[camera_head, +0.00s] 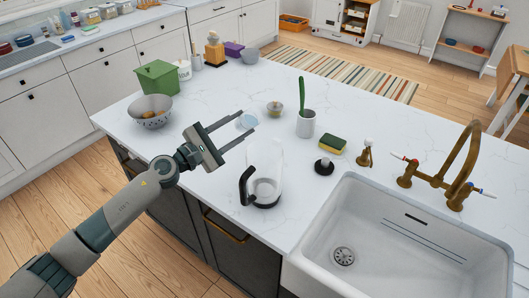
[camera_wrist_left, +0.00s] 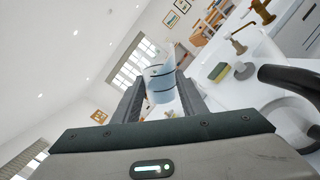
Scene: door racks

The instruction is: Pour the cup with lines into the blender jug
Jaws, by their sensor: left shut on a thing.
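My left gripper (camera_head: 246,122) is shut on the cup with lines (camera_wrist_left: 160,84), a pale bluish see-through cup with dark bands. In the head view the cup (camera_head: 247,121) shows small between the fingertips, above the counter. The clear blender jug (camera_head: 265,185) stands on the counter, with a black handle on its left and a dark base. The held cup is beyond and slightly left of the jug in the head view. The jug's black handle (camera_wrist_left: 288,75) shows at the right of the left wrist view. Whether the cup holds anything cannot be seen. My right gripper is not in view.
A white cup with a green utensil (camera_head: 306,123), a sponge (camera_head: 332,144) and a black-topped item (camera_head: 324,166) stand right of the jug. The sink (camera_head: 400,240) and brass tap (camera_head: 455,165) are at right. A colander (camera_head: 150,112) and green box (camera_head: 158,78) stand at left.

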